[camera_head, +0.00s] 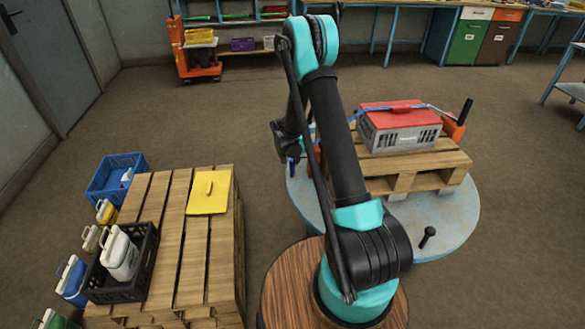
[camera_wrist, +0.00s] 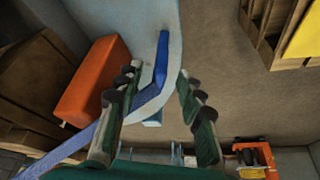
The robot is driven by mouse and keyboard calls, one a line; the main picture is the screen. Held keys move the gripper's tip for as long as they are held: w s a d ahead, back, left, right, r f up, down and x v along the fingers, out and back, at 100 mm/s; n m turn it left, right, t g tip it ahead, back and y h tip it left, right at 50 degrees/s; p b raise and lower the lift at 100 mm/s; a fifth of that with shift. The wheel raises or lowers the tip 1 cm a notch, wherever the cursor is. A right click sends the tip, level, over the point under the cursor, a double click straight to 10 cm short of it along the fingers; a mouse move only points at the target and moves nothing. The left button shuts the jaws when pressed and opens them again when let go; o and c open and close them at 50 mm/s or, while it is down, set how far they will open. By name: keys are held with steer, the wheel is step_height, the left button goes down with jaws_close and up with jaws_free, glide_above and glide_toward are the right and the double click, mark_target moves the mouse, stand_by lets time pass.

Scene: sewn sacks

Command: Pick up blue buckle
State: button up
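The blue buckle (camera_wrist: 162,60) is a bent blue piece at the end of a blue strap (camera_wrist: 75,142), over the rim of the round pale-blue platform in the wrist view. My gripper (camera_wrist: 157,76) is open, its two green fingers with dark pads on either side of the buckle. Nothing is clearly gripped. In the head view the strap (camera_head: 428,106) crosses the red lid (camera_head: 376,111) of a grey crate (camera_head: 391,139). My arm hides the near end of the strap, and the buckle cannot be made out clearly there.
An orange block (camera_wrist: 92,80) sits left of my fingers. The crate stands on a wooden pallet (camera_head: 440,162) on the round platform (camera_head: 455,212). Another orange block (camera_head: 453,130) with a black handle is at its right. A pallet stack (camera_head: 190,260) with containers stands left.

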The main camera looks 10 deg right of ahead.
mark_target(292, 165)
steer(key=shift+x, duration=3.45)
steer(key=shift+w, duration=0.15)
steer(key=shift+r, duration=0.1)
jaws_close()
